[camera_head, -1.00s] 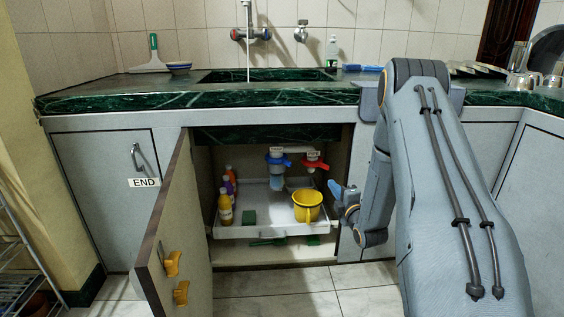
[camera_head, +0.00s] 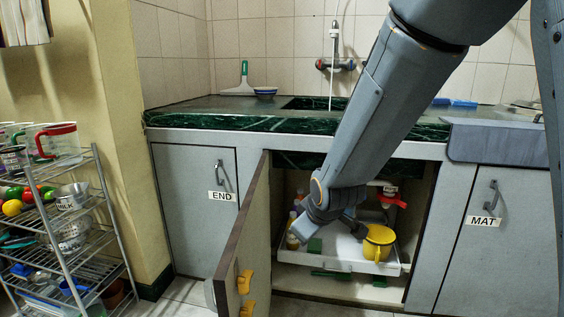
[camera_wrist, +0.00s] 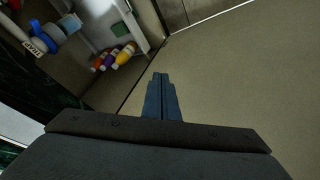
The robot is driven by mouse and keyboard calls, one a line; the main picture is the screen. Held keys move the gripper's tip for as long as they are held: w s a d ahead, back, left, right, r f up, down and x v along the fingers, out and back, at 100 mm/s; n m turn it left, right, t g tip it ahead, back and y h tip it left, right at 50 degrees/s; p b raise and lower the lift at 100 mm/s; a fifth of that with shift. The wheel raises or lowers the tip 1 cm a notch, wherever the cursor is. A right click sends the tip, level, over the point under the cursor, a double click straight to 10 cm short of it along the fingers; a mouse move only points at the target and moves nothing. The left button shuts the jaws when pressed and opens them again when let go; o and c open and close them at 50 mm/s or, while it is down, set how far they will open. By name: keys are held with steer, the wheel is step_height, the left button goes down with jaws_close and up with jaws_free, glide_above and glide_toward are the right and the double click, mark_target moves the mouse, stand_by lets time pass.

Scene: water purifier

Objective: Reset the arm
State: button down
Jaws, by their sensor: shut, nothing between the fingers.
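My gripper (camera_wrist: 161,80) shows in the wrist view with its two blue-grey fingers shut together and nothing between them. In the head view my arm reaches down across the counter front to the open cabinet, and the fingers are hard to make out there. The open cabinet door (camera_head: 243,240) swings out toward me on the left of the opening. In the wrist view the door's inner face (camera_wrist: 230,80) fills much of the right side, beyond the fingers.
The pull-out tray (camera_head: 345,262) holds a yellow pot (camera_head: 378,243) and bottles, which also show in the wrist view (camera_wrist: 113,57). A red-handled valve (camera_head: 393,200) hangs above. Two yellow hooks (camera_head: 245,282) are on the door. A wire rack (camera_head: 85,240) stands left.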

steer(key=s+a+r+m+g, duration=0.1)
steer(key=s+a+r+g, duration=0.1)
steer(key=s, duration=0.8)
steer(key=s+a+r+m+g, duration=0.1)
steer(key=s+a+g, duration=0.2)
steer(key=s, duration=0.8)
steer(key=s+a+r+m+g, duration=0.2)
steer(key=s, duration=0.8)
steer(key=d+r+m+h+p, duration=0.1)
steer(key=d+r+m+p, duration=0.1)
steer(key=d+r+p, duration=0.8)
steer(key=d+r+m+p, duration=0.3)
steer(key=d+r+p, duration=0.7)
steer(key=p, duration=1.3)
step_height(320, 180, up, 6)
steer(key=shift+d+f+m+h, duration=0.25)
steer(key=shift+m+h, duration=0.05)
steer(key=shift+h, duration=0.1)
steer(key=shift+s, duration=0.1)
